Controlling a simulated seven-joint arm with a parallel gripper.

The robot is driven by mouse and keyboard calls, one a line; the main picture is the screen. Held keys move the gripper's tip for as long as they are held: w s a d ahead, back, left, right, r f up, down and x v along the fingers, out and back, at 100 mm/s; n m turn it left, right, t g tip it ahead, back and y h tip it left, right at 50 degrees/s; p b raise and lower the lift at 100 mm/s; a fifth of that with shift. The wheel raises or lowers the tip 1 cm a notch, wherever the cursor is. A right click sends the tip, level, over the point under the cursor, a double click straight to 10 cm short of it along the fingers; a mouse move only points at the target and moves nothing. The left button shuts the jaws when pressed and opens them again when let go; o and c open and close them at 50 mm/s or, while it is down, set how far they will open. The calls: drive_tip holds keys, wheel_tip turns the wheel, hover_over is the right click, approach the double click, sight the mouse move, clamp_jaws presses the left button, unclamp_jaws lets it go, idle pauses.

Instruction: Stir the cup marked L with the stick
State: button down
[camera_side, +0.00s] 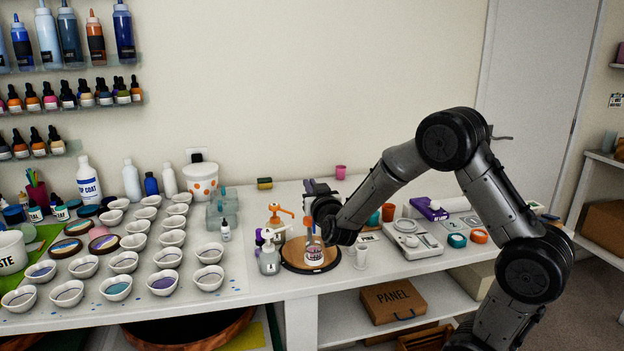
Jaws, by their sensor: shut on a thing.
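A small white cup (314,256) with a mark too small to read stands on a round wooden board (291,264) near the table's front edge. I cannot tell whether it is the cup marked L. My gripper (312,214) is above this cup, pointing down, and is shut on a thin stick (310,233). The stick's lower end is at the cup's mouth; I cannot tell how deep it reaches. My wrist partly hides the fingers.
Pump bottles (269,256) stand close to the left of the cup, and a clear small cup (361,256) to the right. A white scale (414,238) is further right. Many white bowls (165,283) cover the left of the table.

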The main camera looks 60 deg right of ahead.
sight(311, 221)
wheel_tip(311, 221, down, 8)
idle(0.8)
drive_tip(key=shift+r, duration=0.1)
drive_tip(key=shift+w+d, duration=0.1)
drive_tip(key=shift+d, duration=0.05)
